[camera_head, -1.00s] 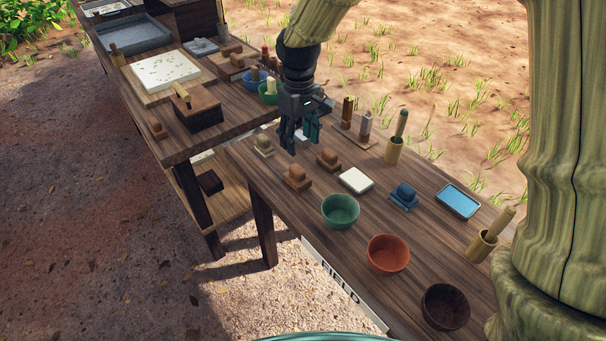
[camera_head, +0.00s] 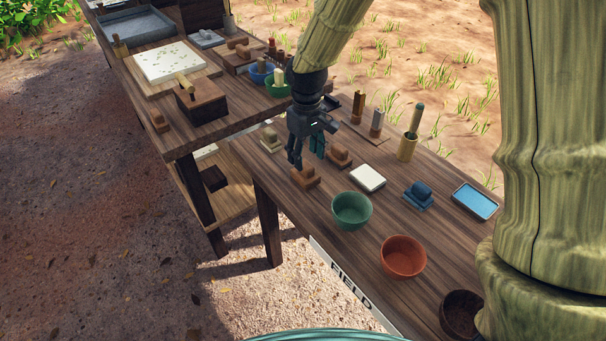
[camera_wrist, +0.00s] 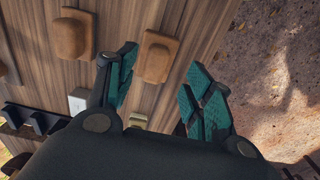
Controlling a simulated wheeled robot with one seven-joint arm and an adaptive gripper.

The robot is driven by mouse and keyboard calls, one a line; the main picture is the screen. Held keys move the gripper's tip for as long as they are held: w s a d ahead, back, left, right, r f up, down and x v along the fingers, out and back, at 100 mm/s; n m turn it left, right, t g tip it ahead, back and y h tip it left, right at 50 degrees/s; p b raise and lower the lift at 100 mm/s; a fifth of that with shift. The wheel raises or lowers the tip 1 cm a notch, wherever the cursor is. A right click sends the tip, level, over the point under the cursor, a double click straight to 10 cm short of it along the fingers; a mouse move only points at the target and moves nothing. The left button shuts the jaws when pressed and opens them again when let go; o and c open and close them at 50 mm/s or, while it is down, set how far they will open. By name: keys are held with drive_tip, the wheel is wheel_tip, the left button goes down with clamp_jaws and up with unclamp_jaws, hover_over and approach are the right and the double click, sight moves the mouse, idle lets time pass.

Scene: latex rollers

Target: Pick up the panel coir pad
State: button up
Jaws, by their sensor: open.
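Two brown block-shaped pads with raised grips lie on the near table. One (camera_head: 304,177) is near the front edge and the other (camera_head: 340,155) is farther back. I cannot tell by looks which is the panel coir pad. My gripper (camera_head: 306,155) is open and empty, just above and behind the front brown pad. In the wrist view my gripper (camera_wrist: 162,84) has its teal fingers apart. The front pad (camera_wrist: 156,58) lies beyond the gap between them, closer to the left finger. The back pad (camera_wrist: 75,34) is left of both fingers.
A beige pad (camera_head: 270,140), a white pad (camera_head: 368,178), a blue pad (camera_head: 418,194) and a green bowl (camera_head: 351,211) are nearby. An orange bowl (camera_head: 403,257) stands farther right. The table's front edge is close to the front pad.

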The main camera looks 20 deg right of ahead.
sight(306, 164)
drive_tip(key=f, duration=0.3)
drive_tip(key=shift+w+d+f, duration=0.1)
drive_tip(key=shift+w+f, duration=0.15)
drive_tip(key=shift+w, duration=0.1)
drive_tip(key=shift+f+p, duration=0.3)
drive_tip(key=shift+f, duration=0.5)
drive_tip(key=c, duration=1.1)
